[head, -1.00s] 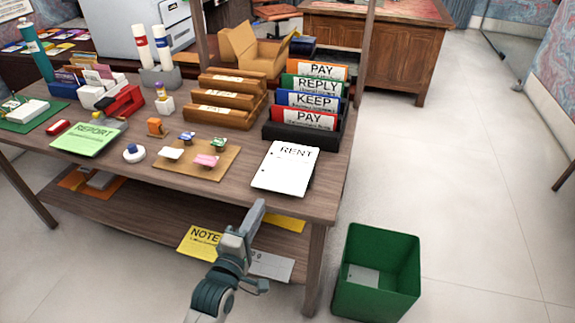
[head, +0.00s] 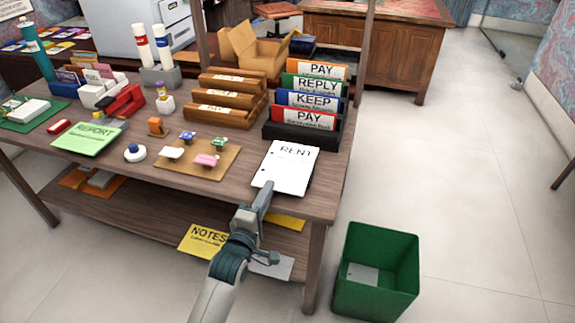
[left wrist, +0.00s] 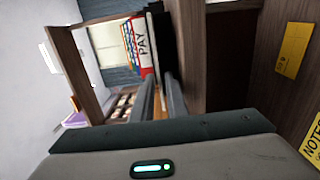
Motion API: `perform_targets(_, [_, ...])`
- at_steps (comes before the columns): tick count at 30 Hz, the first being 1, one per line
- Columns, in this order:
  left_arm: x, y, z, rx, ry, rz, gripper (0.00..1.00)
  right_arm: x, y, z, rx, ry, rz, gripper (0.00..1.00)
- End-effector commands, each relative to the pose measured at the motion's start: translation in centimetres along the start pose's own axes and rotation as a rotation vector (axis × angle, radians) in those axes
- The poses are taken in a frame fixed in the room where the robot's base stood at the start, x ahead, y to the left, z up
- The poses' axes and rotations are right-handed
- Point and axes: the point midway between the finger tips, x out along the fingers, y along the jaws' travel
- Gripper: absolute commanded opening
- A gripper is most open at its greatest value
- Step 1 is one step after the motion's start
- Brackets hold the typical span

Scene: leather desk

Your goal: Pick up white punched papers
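The white punched papers (head: 286,168), marked RENT with holes down the left side, lie flat near the front right of the desk. My left gripper (head: 265,189) is at the desk's front edge. Its tip overlaps the papers' near left corner in the head view; I cannot tell whether it touches them. In the left wrist view the two fingers (left wrist: 160,100) stand apart with a gap between them, pointing across the desk toward the red PAY folder (left wrist: 141,42). The papers are not clear in that view. My right gripper is not in view.
A black file rack (head: 300,134) with labelled folders stands behind the papers. A wooden board (head: 200,163) with stamps lies to their left. A green bin (head: 375,275) stands on the floor at right. Yellow notes (head: 203,240) lie on the lower shelf.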

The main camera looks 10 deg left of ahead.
Motion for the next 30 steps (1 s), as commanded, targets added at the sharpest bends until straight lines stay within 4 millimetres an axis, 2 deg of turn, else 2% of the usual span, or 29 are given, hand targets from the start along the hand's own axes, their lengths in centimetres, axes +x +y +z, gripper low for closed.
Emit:
perform_targets(3, [1.7,0.3,0.0,0.001,-0.001,0.002,0.13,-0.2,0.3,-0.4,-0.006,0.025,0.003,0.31])
perform_targets(9, [3.3,0.1,0.1,0.001,-0.002,0.001,0.13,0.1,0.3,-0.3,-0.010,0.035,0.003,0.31])
perform_targets(23, [3.4,0.1,0.1,0.000,-0.001,0.000,0.13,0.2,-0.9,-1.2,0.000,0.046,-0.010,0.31])
perform_targets(24, [3.4,0.1,0.1,0.000,-0.001,0.000,0.11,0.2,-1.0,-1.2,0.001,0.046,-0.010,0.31])
perform_targets(26, [3.4,0.1,0.1,0.000,-0.001,0.000,0.00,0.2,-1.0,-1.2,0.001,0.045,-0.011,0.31])
perform_targets(30, [3.3,0.1,0.1,0.000,-0.001,0.000,0.00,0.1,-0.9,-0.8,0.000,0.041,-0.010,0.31])
